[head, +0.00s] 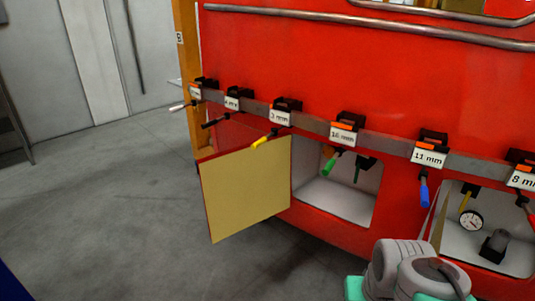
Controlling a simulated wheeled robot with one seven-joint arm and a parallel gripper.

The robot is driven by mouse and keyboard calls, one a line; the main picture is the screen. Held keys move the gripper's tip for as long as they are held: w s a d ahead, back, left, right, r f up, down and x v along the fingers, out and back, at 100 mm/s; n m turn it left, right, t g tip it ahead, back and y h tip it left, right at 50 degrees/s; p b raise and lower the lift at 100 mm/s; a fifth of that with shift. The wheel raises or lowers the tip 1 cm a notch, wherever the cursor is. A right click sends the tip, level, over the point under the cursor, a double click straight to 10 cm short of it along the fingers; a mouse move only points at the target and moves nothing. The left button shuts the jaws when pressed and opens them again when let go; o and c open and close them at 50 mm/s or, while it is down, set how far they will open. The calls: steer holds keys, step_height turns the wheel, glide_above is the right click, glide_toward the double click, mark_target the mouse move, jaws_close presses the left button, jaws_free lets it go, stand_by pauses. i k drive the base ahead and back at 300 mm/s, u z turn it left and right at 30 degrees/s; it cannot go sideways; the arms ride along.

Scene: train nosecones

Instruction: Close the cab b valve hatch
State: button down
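A hatch door (247,190) with a tan inner face and thin red edge stands swung open on the red nosecone (400,85). It hangs to the left of a white-lined compartment (340,200). A second open compartment (505,255) at the right holds a gauge (470,220), a yellow handle and a dark fitting. A thin panel (441,215) stands nearly edge-on at its left side. No label tells which hatch is the cab b valve hatch. Grey and teal parts of my arm show at the bottom right; my gripper is not in view.
A metal rail (390,146) crosses above the compartments, with labelled holders and hanging tools, including a green-handled one (330,166) and a blue-handled one (423,192). The grey floor left of the door is clear.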

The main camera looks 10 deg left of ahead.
mark_target(242, 186)
steer(key=u, duration=2)
steer(key=i, duration=3.5)
steer(key=z, duration=5.4)
